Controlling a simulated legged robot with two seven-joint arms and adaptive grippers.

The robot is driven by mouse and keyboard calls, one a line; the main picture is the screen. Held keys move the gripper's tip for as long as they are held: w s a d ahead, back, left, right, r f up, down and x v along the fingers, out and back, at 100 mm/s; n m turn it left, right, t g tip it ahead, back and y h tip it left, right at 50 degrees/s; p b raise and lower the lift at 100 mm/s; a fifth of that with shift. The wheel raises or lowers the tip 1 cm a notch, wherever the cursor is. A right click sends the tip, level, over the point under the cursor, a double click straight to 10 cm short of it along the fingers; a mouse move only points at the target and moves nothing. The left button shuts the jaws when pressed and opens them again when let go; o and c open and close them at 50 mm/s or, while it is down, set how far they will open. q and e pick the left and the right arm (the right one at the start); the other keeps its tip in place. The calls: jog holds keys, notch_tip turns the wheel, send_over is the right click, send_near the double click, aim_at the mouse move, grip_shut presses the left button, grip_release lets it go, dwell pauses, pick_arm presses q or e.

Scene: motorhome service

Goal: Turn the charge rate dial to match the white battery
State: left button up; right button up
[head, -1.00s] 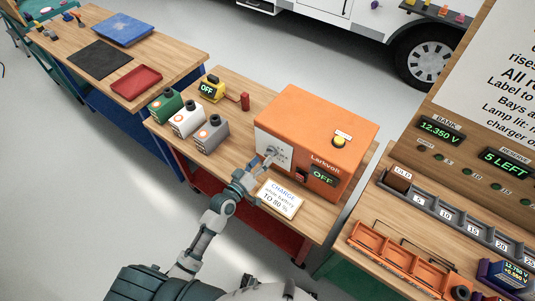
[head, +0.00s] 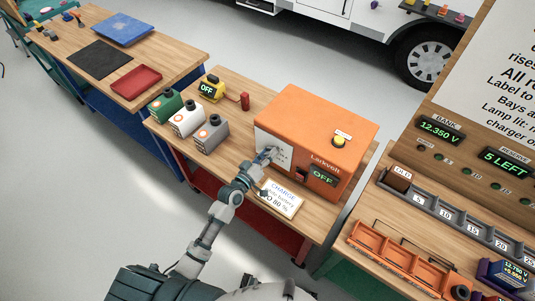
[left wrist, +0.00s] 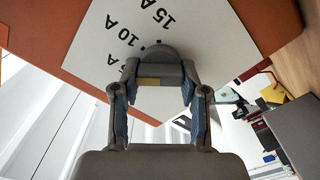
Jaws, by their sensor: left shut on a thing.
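The orange charger box (head: 318,135) stands on the middle bench, its display reading OFF. Its white dial plate (head: 273,151) faces my left arm, and the left wrist view shows 10 A and 15 A marks on the plate (left wrist: 190,30). My left gripper (head: 268,154) is shut on the grey charge rate dial (left wrist: 158,70), with one finger on each side. The dial is mostly hidden in the head view. The white battery (head: 186,120) stands between the green battery (head: 165,105) and the grey battery (head: 211,134). My right gripper is not in view.
A card (head: 281,198) about charging to 80 % lies in front of the charger. A yellow meter (head: 211,89) reading OFF and a red cylinder (head: 245,101) stand behind the batteries. A yellow button (head: 339,141) is on the charger top.

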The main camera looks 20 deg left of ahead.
pick_arm(q)
jog(key=shift+f+n+p, duration=0.1)
jog(key=shift+n+p, duration=0.2)
jog(key=shift+n, duration=0.3)
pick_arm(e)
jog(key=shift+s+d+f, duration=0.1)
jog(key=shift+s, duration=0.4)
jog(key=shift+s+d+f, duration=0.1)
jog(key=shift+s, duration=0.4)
pick_arm(q)
jog(key=o, duration=1.1)
jog(key=shift+a, duration=0.1)
jog(key=shift+o, duration=0.2)
jog(key=v, duration=1.2)
jog(key=shift+w, duration=0.1)
